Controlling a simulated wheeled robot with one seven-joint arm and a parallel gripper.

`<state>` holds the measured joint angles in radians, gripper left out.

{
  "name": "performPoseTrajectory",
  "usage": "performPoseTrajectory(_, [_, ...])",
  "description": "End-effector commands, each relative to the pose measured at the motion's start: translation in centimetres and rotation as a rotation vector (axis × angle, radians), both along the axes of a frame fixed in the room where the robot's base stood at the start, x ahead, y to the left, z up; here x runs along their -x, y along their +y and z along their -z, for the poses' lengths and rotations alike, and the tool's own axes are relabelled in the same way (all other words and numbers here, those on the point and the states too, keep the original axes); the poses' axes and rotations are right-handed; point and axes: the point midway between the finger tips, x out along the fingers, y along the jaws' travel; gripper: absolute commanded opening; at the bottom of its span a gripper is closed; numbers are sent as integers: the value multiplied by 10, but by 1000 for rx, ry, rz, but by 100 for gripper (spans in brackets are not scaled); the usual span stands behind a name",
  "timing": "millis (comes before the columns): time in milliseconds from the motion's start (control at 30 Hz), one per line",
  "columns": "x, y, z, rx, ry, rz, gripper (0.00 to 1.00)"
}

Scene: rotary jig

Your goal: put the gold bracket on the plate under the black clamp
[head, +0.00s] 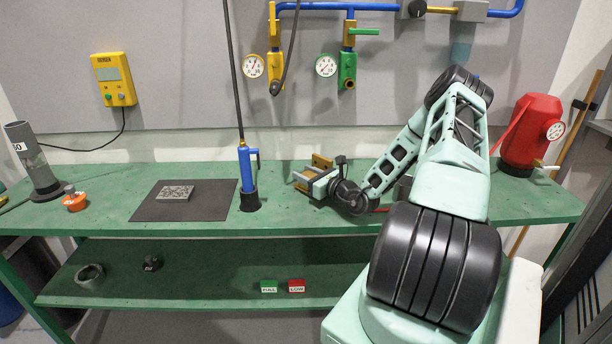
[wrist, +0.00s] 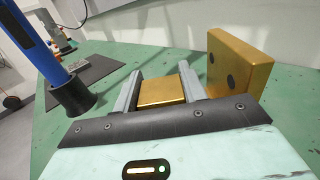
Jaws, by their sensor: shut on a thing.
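The gold bracket (head: 321,162) is at the middle of the green bench in the head view. In the wrist view its flat gold part lies between my fingers, and its upright face (wrist: 238,62) with two dark holes stands to the right. My gripper (head: 302,178) is shut on the bracket; both grey fingers of my gripper (wrist: 160,78) show in the wrist view. A grey speckled plate (head: 176,192) lies on a dark mat (head: 215,207) to the left. I cannot make out a black clamp over it. Whether the bracket touches the bench is unclear.
A blue tool (head: 246,168) stands in a black holder (head: 249,202) between my gripper and the mat, with a hose rising from it. It is close by on the left in the wrist view (wrist: 38,45). An orange object (head: 75,202) sits left of the mat.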

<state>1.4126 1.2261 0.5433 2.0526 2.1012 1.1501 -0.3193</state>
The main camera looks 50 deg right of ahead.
Motion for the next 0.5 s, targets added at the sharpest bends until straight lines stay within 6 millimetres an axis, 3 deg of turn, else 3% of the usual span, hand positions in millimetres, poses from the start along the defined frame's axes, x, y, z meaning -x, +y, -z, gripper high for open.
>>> performPoseTrajectory(467, [-1,0,9,2,-3,0,4])
performPoseTrajectory(500, [0,0,9,0,-1,0,53])
